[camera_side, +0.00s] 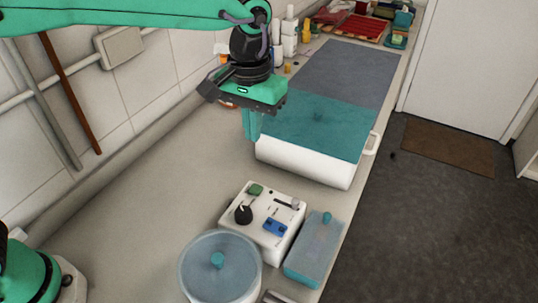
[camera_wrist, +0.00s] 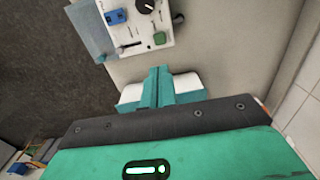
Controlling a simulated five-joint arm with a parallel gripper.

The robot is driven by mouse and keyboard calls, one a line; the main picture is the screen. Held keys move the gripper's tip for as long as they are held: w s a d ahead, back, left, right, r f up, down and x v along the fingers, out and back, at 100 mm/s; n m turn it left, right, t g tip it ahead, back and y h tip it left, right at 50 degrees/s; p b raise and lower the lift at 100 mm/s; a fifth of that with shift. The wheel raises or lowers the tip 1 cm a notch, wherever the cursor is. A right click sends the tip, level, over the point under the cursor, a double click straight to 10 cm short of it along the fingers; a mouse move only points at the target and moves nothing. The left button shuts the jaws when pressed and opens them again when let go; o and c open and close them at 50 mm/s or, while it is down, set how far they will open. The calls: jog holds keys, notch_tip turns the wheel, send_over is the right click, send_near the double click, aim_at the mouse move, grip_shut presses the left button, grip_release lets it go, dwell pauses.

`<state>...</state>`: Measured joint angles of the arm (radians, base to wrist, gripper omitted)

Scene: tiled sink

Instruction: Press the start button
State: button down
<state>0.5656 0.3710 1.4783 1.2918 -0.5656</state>
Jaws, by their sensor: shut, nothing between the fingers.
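A white control box (camera_side: 282,218) stands on the counter. On its top are a green square button (camera_side: 256,190), a black knob (camera_side: 243,214), a blue switch (camera_side: 275,227) and a slider (camera_side: 293,204). Any labels are too small to read. My gripper (camera_side: 252,136) points down, shut and empty, above the counter behind the box. In the wrist view my fingertips (camera_wrist: 160,70) are together, and the green button (camera_wrist: 159,38) shows just beyond them. The knob (camera_wrist: 146,5), blue switch (camera_wrist: 116,16) and slider (camera_wrist: 130,47) also show there. My gripper appears apart from the box.
A white basin with a teal cover (camera_side: 318,127) stands just behind and right of my gripper. A round lidded pot (camera_side: 205,272) and a blue lidded container (camera_side: 309,258) flank the box. The counter to the left is clear. Bottles (camera_side: 289,38) stand at the back.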

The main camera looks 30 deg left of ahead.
aim_at(255, 188)
notch_tip(255, 188, down, 14)
dwell(0.8)
jog(key=shift+s+f, duration=0.1)
jog(key=shift+f, duration=1)
jog(key=shift+r, duration=0.1)
notch_tip(255, 188, up, 15)
jog(key=shift+w, duration=0.25)
dwell(0.7)
